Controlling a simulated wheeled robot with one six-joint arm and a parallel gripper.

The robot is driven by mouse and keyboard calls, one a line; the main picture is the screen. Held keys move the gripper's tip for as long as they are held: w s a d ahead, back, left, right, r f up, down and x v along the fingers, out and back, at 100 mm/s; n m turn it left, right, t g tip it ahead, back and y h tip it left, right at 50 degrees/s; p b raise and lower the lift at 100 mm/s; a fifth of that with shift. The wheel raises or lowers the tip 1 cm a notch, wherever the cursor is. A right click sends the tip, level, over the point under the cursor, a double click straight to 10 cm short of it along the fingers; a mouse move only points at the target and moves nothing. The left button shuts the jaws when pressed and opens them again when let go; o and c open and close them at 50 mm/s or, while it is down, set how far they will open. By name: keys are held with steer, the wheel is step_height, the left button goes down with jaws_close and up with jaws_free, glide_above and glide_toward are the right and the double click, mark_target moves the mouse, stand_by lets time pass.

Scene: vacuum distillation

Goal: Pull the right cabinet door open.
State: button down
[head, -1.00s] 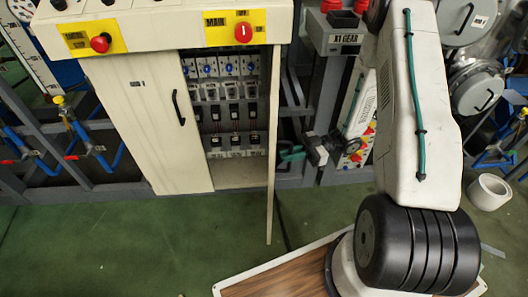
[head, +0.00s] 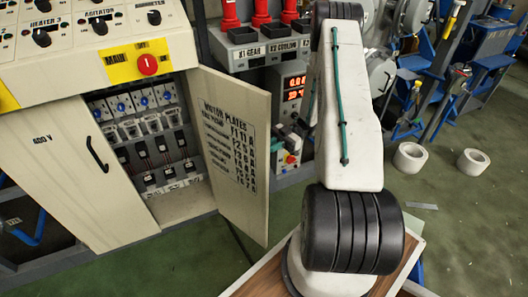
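The right cabinet door (head: 236,200) is a cream panel with a printed "MOTOR PLATES" list on its inner face. It stands wide open, swung out to the right on its hinge side. The cabinet (head: 187,205) is open behind it and shows rows of breakers and switches. The left cabinet door (head: 75,170), marked "400 V" with a black handle, is shut. My arm stands to the right of the open door. My gripper cannot be made out; my arm links hide that area. The right door's outer face and handle are also hidden.
A sloped control panel (head: 85,35) with knobs and a red button (head: 148,65) tops the cabinet. A grey unit with red parts and a lit display (head: 293,88) stands behind the door. White rolls (head: 410,157) lie on the green floor at right. Floor before the cabinet is clear.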

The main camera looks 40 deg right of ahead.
steer(key=shift+d, duration=0.1)
stand_by(0.3)
steer(key=c, duration=1.6)
jaws_free()
steer(key=shift+w, duration=0.1)
steer(key=shift+o, duration=0.2)
steer(key=d, duration=0.7)
steer(key=shift+s+d, duration=0.3)
steer(key=shift+d, duration=0.1)
